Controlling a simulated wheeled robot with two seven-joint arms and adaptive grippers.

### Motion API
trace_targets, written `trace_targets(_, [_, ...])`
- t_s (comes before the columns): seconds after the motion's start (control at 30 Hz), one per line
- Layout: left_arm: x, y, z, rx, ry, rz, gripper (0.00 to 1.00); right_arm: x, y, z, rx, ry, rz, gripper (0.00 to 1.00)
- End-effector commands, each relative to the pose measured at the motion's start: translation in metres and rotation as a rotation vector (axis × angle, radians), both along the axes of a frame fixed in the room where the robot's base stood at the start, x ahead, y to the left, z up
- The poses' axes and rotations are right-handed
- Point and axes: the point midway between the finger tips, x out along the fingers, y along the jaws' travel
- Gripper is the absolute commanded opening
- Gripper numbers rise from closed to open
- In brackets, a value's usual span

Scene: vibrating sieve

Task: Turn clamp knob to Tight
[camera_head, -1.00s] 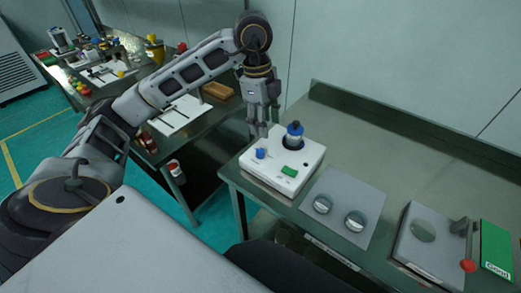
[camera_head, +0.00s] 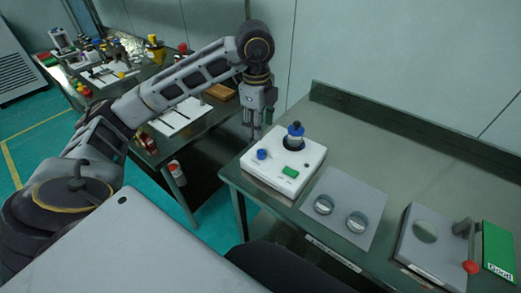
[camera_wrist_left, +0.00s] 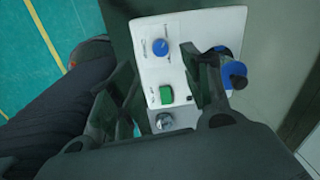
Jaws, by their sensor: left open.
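The white sieve machine (camera_head: 270,178) stands on the metal table. On its top panel are a blue knob (camera_head: 262,154), a green button (camera_head: 290,171) and a blue-and-white sieve stack (camera_head: 295,139) with a dark knob (camera_head: 297,125) on top. The panel lettering is too small to read. My left gripper (camera_head: 255,126) is open and empty, pointing down above the machine's far left edge. In the left wrist view, the blue knob (camera_wrist_left: 160,47) shows between its fingers, and the sieve stack (camera_wrist_left: 226,56) is just beyond the right finger. My right gripper is not in view.
Right of the machine is a grey plate (camera_head: 339,225) with two round dishes. Farther right are a grey box (camera_head: 425,262) with a red-knobbed lever and a green tray (camera_head: 497,248) labelled Good. The back of the table is clear. A second, cluttered table (camera_head: 190,129) is at the left.

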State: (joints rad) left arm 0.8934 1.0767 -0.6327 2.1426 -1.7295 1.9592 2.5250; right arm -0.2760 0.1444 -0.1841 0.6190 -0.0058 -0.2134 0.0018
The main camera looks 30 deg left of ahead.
Motion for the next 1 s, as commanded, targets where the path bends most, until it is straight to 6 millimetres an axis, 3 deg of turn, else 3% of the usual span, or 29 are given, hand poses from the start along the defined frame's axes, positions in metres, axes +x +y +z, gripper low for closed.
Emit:
trace_targets(0.7, [0.005,0.000,-0.092,0.000,0.003,-0.002,0.49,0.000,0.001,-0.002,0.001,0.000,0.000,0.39])
trace_targets(1.0, [0.007,0.000,-0.113,-0.001,0.001,-0.002,0.49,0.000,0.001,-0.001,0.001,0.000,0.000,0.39])
